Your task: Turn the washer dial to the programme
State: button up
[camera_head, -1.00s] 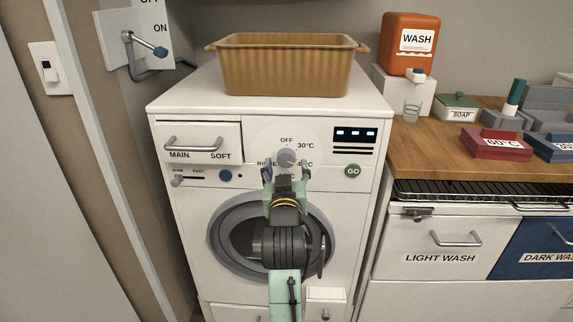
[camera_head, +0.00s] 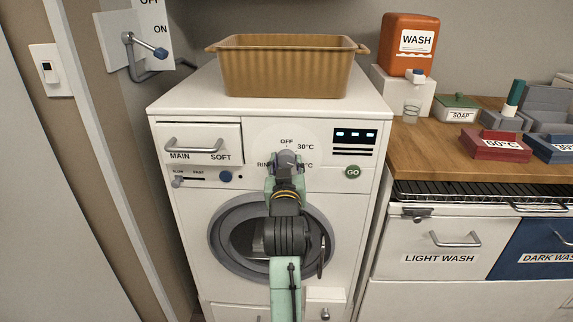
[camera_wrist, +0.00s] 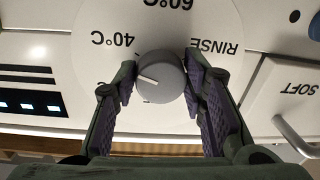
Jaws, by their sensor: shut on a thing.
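The washer dial is a round grey knob (camera_head: 287,156) on a pale disc on the washer's front. The wrist view shows it upside down, with the knob (camera_wrist: 160,80) between my fingers. Its white pointer mark faces left in that view, just under the 40°C label (camera_wrist: 113,40). RINSE (camera_wrist: 214,47) is on the other side and 60°C (camera_wrist: 168,3) is at the top of that view. My gripper (camera_head: 286,164) reaches the dial from below and is shut on the knob, one finger on each side. My fingers partly cover the RINSE and 40°C labels in the head view.
The white washer (camera_head: 185,250) has a drawer (camera_head: 200,138) left of the dial. A lit display (camera_head: 355,135) and green GO button (camera_head: 352,172) are on the right. A brown basket (camera_head: 287,70) stands on top. A wooden counter (camera_head: 420,150) is at the right.

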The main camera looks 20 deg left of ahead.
jog(key=c, duration=0.5)
jog(key=shift+m, duration=1.1)
jog(key=o, duration=1.2)
jog(key=shift+s, duration=0.15)
jog(key=v, duration=0.7)
jog(key=shift+s, duration=0.1)
